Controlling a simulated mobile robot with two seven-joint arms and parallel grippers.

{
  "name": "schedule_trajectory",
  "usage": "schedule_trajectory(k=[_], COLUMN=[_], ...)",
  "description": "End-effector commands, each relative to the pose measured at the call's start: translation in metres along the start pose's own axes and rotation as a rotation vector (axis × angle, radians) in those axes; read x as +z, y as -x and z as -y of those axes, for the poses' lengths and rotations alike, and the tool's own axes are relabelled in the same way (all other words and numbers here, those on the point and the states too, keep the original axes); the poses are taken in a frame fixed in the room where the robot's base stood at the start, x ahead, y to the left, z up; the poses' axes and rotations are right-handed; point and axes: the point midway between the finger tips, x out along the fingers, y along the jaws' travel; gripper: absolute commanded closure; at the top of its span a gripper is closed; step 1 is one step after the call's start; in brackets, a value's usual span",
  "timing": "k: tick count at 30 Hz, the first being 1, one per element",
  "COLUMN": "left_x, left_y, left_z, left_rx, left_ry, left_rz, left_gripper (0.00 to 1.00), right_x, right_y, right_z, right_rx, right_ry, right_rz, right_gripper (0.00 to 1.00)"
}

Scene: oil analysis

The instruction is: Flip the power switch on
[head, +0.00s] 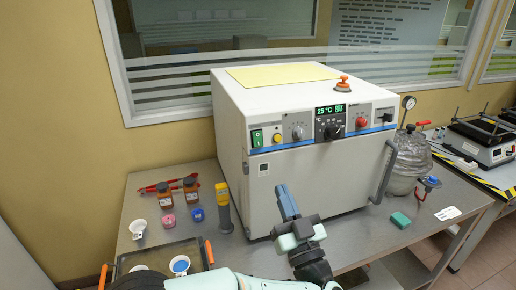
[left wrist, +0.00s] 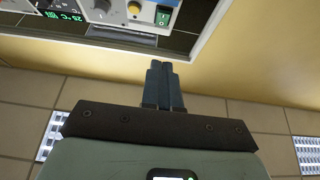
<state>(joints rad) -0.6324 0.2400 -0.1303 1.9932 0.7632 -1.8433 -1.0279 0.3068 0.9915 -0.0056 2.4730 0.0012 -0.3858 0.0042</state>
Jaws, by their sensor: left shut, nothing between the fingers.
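The power switch (head: 257,138) is a green rocker at the left end of the front panel of a white boxy instrument (head: 235,170). It also shows near the top of the left wrist view (left wrist: 163,16), where the picture is turned over. I cannot tell its position. My left gripper (head: 284,194) is shut and empty, its fingers pointing up in front of the instrument, below and to the right of the switch. In the left wrist view its closed fingers (left wrist: 160,68) point toward the panel's switch end, with a gap between. My right gripper is not in view.
The panel has a lit green display (head: 330,110), a yellow button (head: 277,138), knobs and a red button (head: 361,122). A door handle (head: 384,172) sticks out at right. Bottles (head: 191,191), cups and a yellow-topped grey cylinder (head: 223,208) stand at left on the metal table (head: 345,242).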

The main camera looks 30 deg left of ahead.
Motion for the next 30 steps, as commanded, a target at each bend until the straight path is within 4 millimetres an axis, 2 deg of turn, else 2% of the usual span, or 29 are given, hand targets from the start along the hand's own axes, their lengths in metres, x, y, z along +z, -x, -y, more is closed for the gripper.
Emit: schedule_trajectory(k=[13, 17, 23, 30], left_x=[-0.001, -0.001, -0.002, -0.003], left_y=[0.000, -0.007, -0.040, -0.092], left_z=[0.000, 0.001, 0.001, 0.001], left_rx=[-0.002, -0.003, -0.006, -0.005], left_ry=[0.000, 0.000, 0.000, -0.001], left_rz=[-0.001, -0.001, -0.002, -0.003], left_gripper=[1.00, 1.00, 1.00, 1.00], right_x=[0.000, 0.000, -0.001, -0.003], right_y=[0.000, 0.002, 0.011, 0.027], right_z=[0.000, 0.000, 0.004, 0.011], right_rx=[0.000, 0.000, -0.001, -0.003], right_ry=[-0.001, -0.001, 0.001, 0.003], right_rz=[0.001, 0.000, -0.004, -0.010], right_gripper=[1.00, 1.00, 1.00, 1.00])
